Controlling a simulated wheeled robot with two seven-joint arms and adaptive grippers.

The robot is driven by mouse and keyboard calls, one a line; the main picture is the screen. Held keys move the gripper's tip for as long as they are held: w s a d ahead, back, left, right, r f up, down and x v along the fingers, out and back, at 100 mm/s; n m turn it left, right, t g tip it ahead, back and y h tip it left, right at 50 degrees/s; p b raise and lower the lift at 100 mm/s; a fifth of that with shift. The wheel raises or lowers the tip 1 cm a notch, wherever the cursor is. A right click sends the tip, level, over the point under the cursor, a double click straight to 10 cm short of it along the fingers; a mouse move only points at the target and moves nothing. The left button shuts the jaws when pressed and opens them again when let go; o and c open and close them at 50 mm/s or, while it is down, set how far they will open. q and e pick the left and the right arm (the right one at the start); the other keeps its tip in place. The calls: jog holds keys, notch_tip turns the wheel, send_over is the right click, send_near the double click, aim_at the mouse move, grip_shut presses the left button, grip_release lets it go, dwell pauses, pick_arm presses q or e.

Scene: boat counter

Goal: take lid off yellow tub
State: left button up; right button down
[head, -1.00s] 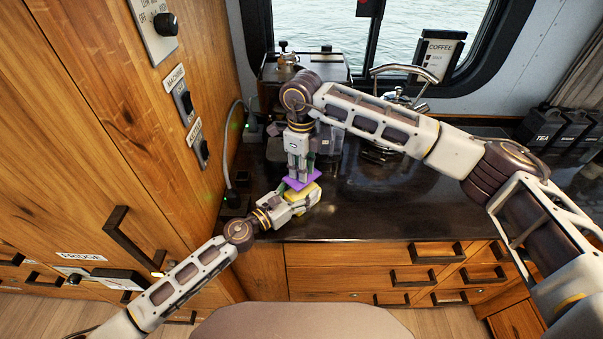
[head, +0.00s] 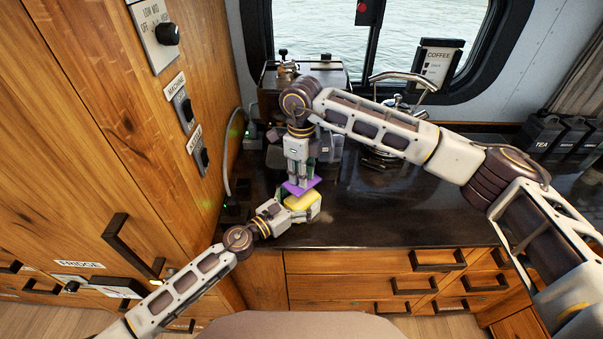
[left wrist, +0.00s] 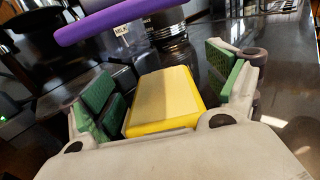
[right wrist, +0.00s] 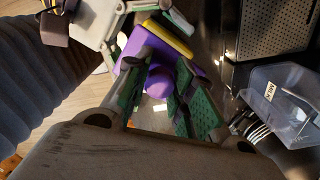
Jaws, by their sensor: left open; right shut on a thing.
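The yellow tub (head: 305,203) stands on the dark counter near its front left. It also shows in the left wrist view (left wrist: 160,95), between the spread green pads of my left gripper (head: 288,212), which is open. The purple lid (head: 299,187) is off the tub and hangs just above it, with a gap visible in the left wrist view (left wrist: 140,15). My right gripper (head: 299,180) comes down from above and is shut on the lid's round knob (right wrist: 160,82). The tub's far side is partly hidden.
A coffee machine (head: 300,78) stands behind at the window. A wooden cabinet wall (head: 110,110) closes off the left.

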pick_arm(q)
jog(key=shift+s+a, duration=0.1)
jog(key=shift+s, duration=0.05)
jog(key=shift+v, duration=5.8)
jog(key=shift+s, duration=0.15)
